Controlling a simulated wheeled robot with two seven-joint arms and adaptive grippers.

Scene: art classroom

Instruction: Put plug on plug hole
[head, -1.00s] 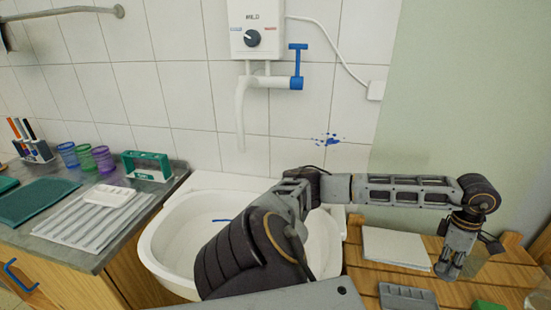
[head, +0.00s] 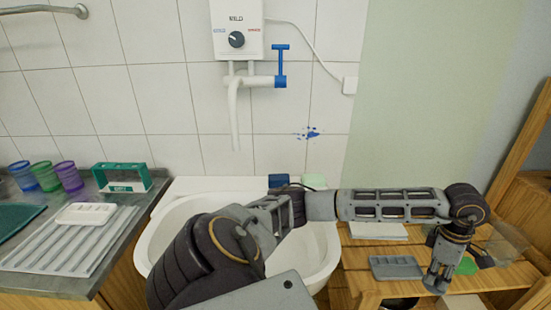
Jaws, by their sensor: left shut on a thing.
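My left arm reaches in from the bottom and crosses in front of the white sink (head: 172,222). My left gripper (head: 436,284) points down over the wooden shelf (head: 352,284) to the right of the sink. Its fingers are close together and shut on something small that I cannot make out. I cannot pick out the plug in view. The plug hole does not show; my arm covers much of the basin. My right gripper is out of view.
A grey tray (head: 396,267), a white pad (head: 378,231) and a green item (head: 466,266) lie near the gripper on the shelf. Blue (head: 278,181) and pale green (head: 314,181) items sit at the sink's back rim. A white spout (head: 234,115) hangs above the basin.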

